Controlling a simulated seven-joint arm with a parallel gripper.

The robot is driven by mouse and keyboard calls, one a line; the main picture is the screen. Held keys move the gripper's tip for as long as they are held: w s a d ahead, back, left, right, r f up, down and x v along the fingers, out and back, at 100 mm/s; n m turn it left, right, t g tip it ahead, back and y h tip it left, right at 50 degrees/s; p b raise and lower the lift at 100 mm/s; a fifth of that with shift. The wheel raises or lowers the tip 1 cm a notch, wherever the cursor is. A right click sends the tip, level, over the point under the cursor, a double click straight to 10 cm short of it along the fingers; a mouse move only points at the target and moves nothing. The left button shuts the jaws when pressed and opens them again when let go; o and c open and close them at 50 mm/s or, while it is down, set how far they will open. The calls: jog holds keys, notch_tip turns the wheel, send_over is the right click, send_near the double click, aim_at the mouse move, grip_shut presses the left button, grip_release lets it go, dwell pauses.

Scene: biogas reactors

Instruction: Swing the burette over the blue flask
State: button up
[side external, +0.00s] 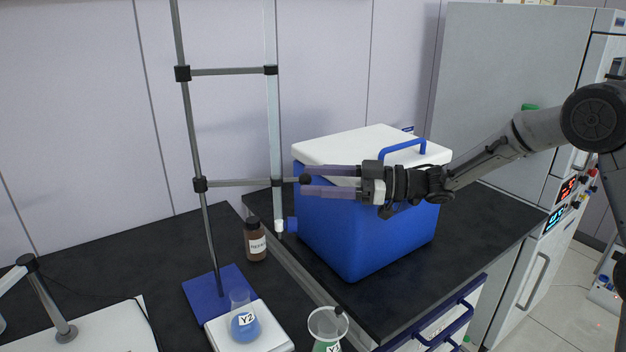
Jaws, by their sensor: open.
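The burette (274,120) is a tall clear tube held upright by two clamp rods on a grey stand (194,130) with a blue base (203,291). Its blue stopcock (291,225) is near the lower end. The lower clamp rod (240,183) ends in a black knob (305,179) right of the burette. My gripper (308,180) is open, with one finger above and one below the knob; contact cannot be told. The blue flask (243,322), labelled Y2, stands on a white plate (270,341) in front of the stand. The burette's tip appears right of and behind this flask.
A brown bottle (255,240) stands behind the blue flask. A flask with green liquid (327,326) is to its right. A blue cooler box (375,235) with a white lid sits on the right counter behind my gripper. Dark bench (120,258) is clear left of the stand.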

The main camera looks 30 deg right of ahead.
jog(key=shift+w+a, duration=0.3)
jog(key=shift+a, duration=0.1)
grip_shut()
dwell(1.3)
